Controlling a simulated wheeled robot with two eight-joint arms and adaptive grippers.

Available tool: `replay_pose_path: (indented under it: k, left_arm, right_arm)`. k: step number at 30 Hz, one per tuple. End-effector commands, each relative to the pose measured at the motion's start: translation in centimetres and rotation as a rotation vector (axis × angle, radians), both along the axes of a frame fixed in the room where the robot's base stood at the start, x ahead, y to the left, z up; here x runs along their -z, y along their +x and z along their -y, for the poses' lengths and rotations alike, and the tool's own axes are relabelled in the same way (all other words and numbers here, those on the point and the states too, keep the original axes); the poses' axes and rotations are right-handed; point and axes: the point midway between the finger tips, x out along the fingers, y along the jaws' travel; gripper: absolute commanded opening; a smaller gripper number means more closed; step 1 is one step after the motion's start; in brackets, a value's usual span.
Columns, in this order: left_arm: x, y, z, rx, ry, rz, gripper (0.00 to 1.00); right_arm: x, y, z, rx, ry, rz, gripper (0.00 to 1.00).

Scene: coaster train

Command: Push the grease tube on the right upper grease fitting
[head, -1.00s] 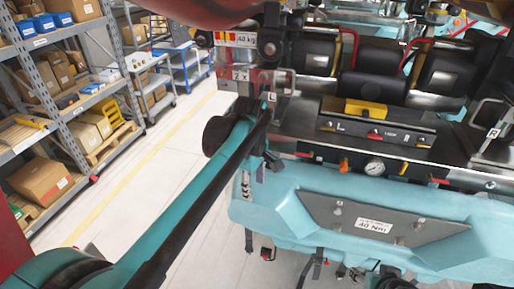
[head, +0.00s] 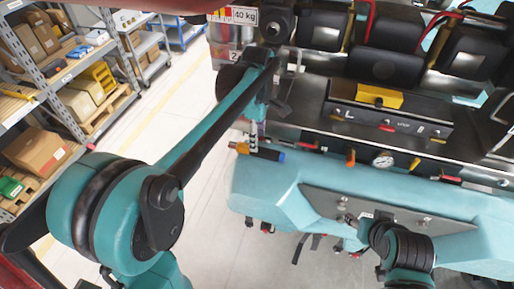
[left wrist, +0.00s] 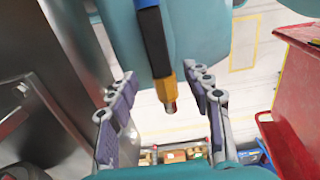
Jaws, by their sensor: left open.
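A grease-tube-like piece (left wrist: 165,72) with a black and blue body, an orange collar and a metal tip shows in the left wrist view. In the head view it lies nearly level (head: 262,152) along the top edge of the teal body. My left gripper (left wrist: 160,88) is open, with its purple-padded fingers on either side of the piece and gaps visible at both. In the head view the left gripper (head: 254,128) is small and partly hidden by its arm. My right arm shows at lower right, but its finger state is unclear. I cannot identify the right upper grease fitting.
The coaster train's teal body (head: 260,195) and dark metal deck (head: 310,105) fill the right side. A yellow-handled panel (head: 380,98) and a round gauge (head: 383,159) sit there. A red surface (left wrist: 296,95) lies right in the wrist view.

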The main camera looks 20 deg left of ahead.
Motion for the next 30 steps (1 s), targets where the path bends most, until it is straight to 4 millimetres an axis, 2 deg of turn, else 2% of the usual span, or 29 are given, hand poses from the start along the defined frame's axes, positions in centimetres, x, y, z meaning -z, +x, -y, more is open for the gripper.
replay_pose_path:
  k: [6, 10, 18, 19, 20, 24, 25, 30]
  left_arm:
    - [2.7, -0.3, 0.0, 0.0, 0.0, 0.0, 0.5]
    - [4.4, -0.3, 0.0, 0.0, 0.0, 0.0, 0.5]
    - [5.0, -0.3, 0.0, 0.0, 0.0, 0.0, 0.5]
    - [5.0, -0.3, 0.0, 0.0, 0.0, 0.0, 0.47]
    - [4.9, -0.3, 0.0, 0.0, 0.0, 0.0, 0.39]
    - [4.9, -0.3, 0.0, 0.0, 0.0, 0.0, 0.03]
    - [4.9, -0.3, 0.0, 0.0, 0.0, 0.0, 0.0]
    - [4.9, -0.3, 0.0, 0.0, 0.0, 0.001, 0.0]
  right_arm:
    - [-1.3, 0.0, 0.0, 0.0, 0.0, 0.0, 0.5]
    - [-1.5, 0.0, 0.0, 0.0, 0.0, 0.0, 0.5]
    - [-1.4, 0.0, 0.0, 0.0, 0.0, 0.0, 0.5]
    - [-1.4, 0.0, 0.0, 0.0, 0.0, 0.0, 0.5]
    - [-1.4, 0.0, 0.0, 0.0, 0.0, 0.0, 0.5]
    - [-1.4, 0.0, 0.0, 0.0, 0.0, 0.0, 0.5]
    - [-1.4, 0.0, 0.0, 0.0, 0.0, 0.0, 0.5]
    - [-1.4, 0.0, 0.0, 0.0, 0.0, 0.0, 0.5]
